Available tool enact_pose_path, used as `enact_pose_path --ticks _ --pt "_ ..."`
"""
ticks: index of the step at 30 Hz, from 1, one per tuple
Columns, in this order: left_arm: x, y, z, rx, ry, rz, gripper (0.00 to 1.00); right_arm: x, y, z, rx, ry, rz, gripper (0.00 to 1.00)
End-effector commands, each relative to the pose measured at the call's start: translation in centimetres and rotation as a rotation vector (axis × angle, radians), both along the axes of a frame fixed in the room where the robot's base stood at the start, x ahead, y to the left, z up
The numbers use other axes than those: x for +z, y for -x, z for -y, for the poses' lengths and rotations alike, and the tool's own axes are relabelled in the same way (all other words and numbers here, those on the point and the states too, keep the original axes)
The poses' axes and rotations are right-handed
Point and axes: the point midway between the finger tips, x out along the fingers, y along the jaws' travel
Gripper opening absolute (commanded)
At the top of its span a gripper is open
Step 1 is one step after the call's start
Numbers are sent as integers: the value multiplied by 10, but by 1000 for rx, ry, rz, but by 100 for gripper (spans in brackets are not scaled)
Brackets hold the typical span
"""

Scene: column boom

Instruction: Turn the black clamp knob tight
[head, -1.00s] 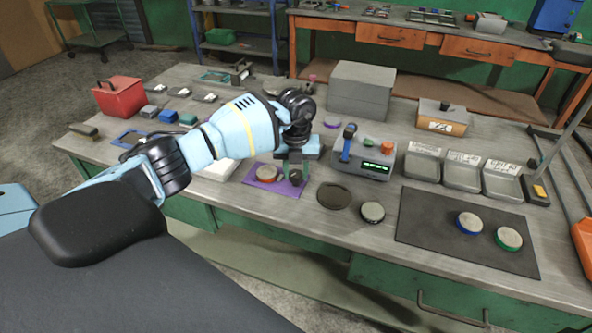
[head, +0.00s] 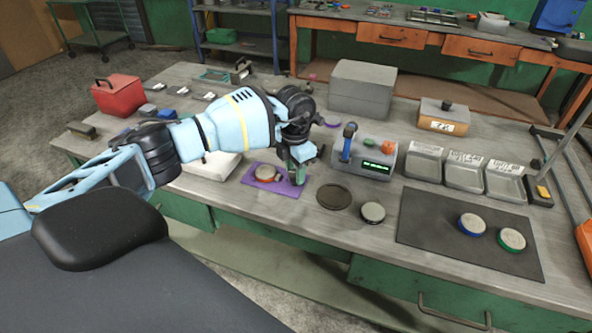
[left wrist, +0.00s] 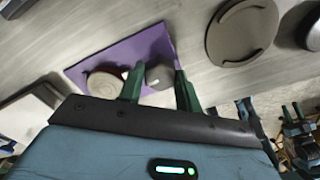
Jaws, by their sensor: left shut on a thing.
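In the left wrist view, the dark clamp knob (left wrist: 158,76) sits between the two green fingers of my left gripper (left wrist: 160,84). In the head view my left gripper (head: 297,174) is down at the right part of a purple mat (head: 250,181) and mostly hides the knob. The gripper is shut on the knob. A round disc (head: 266,173) with an orange rim lies on the mat, left of the gripper; it also shows in the left wrist view (left wrist: 105,83). My right gripper is not in view.
A dark round plate (head: 334,197) and a grey disc (head: 373,212) lie right of the mat. A grey device with a green display (head: 376,167) stands behind them. Grey trays (head: 464,172) and a dark mat (head: 425,232) with two discs are farther right.

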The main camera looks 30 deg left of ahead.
Motion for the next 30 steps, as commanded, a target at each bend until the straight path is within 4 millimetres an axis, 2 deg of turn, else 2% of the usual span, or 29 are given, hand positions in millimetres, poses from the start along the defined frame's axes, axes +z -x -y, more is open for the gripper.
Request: enact_pose_path --ticks 15,21,30 --pt "0 -1 0 -460 -1 3 11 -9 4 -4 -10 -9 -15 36" --pt "0 -1 0 -584 0 2 11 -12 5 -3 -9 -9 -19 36" --pt "1 -1 0 -680 1 3 11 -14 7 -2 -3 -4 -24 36"
